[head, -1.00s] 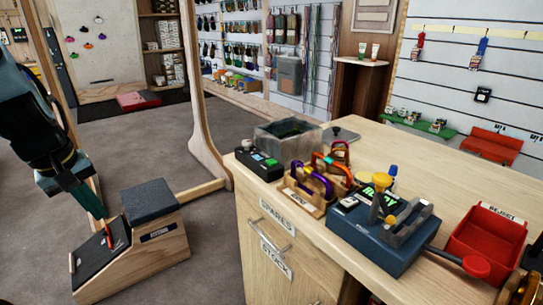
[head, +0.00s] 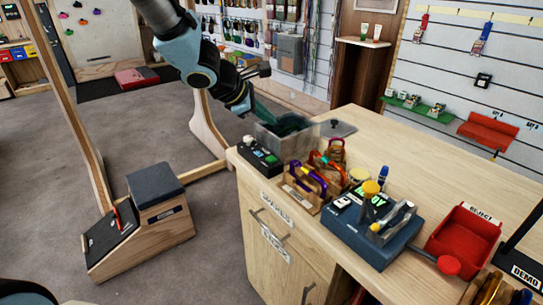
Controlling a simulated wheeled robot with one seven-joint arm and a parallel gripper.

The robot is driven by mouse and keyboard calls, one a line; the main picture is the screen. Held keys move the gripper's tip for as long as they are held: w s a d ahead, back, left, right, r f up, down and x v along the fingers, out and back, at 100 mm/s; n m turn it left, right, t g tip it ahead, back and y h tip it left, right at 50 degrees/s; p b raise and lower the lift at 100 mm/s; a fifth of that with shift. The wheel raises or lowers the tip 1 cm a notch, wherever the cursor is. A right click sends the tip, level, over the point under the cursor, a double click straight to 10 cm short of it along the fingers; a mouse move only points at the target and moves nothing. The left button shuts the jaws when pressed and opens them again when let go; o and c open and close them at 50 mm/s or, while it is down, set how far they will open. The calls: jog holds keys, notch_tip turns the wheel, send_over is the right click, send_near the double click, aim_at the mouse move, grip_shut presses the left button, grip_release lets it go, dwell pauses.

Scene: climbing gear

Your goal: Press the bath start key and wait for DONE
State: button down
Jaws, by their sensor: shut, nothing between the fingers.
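The bath is a clear grey tub (head: 305,143) with dark green inside, at the back left corner of the bench. A black control box (head: 262,160) stands at its front left, with a pale key and a small green-lit patch on top. Any text there is too small to read.
A flat grey lid (head: 340,128) lies behind the tub. A wooden rack (head: 303,193) with carabiners stands in front. A blue tester (head: 370,232) with a green screen and red-knobbed lever and a red reject tray (head: 466,233) are farther right. The back right bench top is clear.

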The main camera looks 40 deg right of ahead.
jog(key=shift+f, duration=0.1)
jog(key=b, duration=0.7)
send_over(272, 160)
jog(key=f, duration=0.5)
jog(key=w+f, duration=0.1)
jog(key=f, duration=0.1)
jog(key=shift+a+f, duration=0.3)
jog(key=shift+a, duration=0.1)
jog(key=shift+f+b, duration=0.55)
jog(key=shift+b, duration=0.05)
jog(key=shift+f, duration=0.1)
dwell(0.6)
jog(key=shift+f+b, duration=0.3)
jog(key=shift+b, duration=0.35)
jog(key=shift+f+b, duration=0.4)
jog(key=shift+b, duration=0.1)
dwell(0.5)
jog(key=shift+r, duration=0.1)
jog(key=shift+r+p, duration=0.65)
jog(key=shift+r, duration=0.1)
